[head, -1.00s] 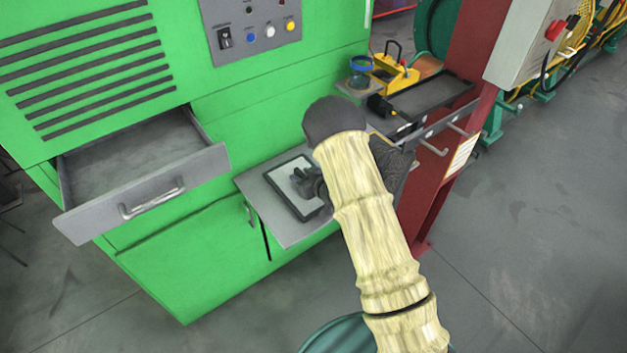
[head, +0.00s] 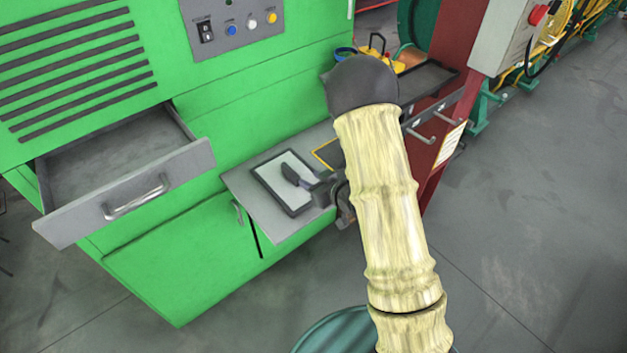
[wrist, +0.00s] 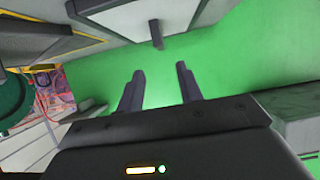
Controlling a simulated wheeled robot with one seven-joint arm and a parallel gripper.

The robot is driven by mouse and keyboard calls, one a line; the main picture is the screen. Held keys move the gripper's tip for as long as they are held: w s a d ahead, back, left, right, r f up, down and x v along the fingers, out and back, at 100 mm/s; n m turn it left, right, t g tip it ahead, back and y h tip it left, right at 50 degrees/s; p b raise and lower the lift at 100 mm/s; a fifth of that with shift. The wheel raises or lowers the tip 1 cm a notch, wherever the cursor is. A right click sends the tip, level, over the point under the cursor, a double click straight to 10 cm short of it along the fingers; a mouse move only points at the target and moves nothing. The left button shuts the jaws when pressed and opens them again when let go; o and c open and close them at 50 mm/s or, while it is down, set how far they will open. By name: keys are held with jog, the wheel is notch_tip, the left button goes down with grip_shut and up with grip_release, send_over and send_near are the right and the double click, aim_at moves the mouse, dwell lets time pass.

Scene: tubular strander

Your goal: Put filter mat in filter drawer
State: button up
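The filter mat (head: 276,169), a pale flat pad with a dark frame, lies on a grey shelf at the front of the green machine. The filter drawer (head: 125,196) is pulled out at the left of the head view, and its visible inside looks empty. My gripper (head: 298,178) is over the mat's right side in the head view; whether it touches the mat cannot be told. In the wrist view my gripper (wrist: 157,70) has its two fingers apart with nothing visible between them. Part of the mat is hidden behind the gripper.
The grey shelf (head: 240,186) juts out to the right of the drawer. A dark tray (head: 432,82) and a red post (head: 458,50) stand right of my arm. A control panel (head: 235,28) is above. Floor at the right is clear.

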dwell(0.3)
jog(key=s+d+r+m+g+h, duration=0.2)
jog(key=s+d+r+m+h, duration=0.3)
jog(key=d, duration=0.3)
jog(key=s+r+m+g+h, duration=0.1)
jog(key=s+r+g, duration=0.2)
jog(key=s, duration=0.5)
jog(key=s+d+r+g+h, duration=0.1)
jog(key=s+r+g, duration=0.2)
jog(key=s, duration=0.5)
jog(key=shift+d+m, duration=0.3)
jog(key=shift+m, duration=0.1)
jog(key=shift+o, duration=0.4)
jog(key=shift+r, duration=0.1)
jog(key=shift+w, duration=0.1)
jog(key=shift+c, duration=0.4)
